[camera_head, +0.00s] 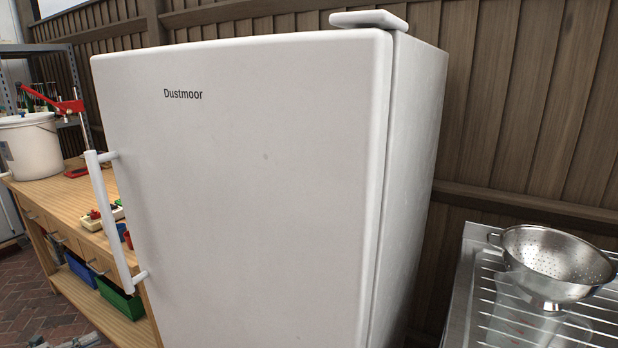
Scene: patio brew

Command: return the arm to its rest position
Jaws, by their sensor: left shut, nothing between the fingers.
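My left gripper (82,341) shows only in part, at the bottom left edge of the head view. Its fingers are shut with nothing held, low in front of the workbench and apart from the fridge. My right gripper is out of view. A white fridge (245,190) marked "Dustmoor" fills the middle. Its vertical white handle (108,220) is on the left side of the door, with no gripper on it. The seam along the door's right edge looks closed; the handle-side edge of the fridge body is hidden.
A wooden workbench (62,205) stands at left with a white bucket (30,148), a red lever tool (55,103) and a green bin (120,300) below. At right a metal colander (555,262) sits on a wire rack (490,300). A wooden fence stands behind. Brick floor shows at lower left.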

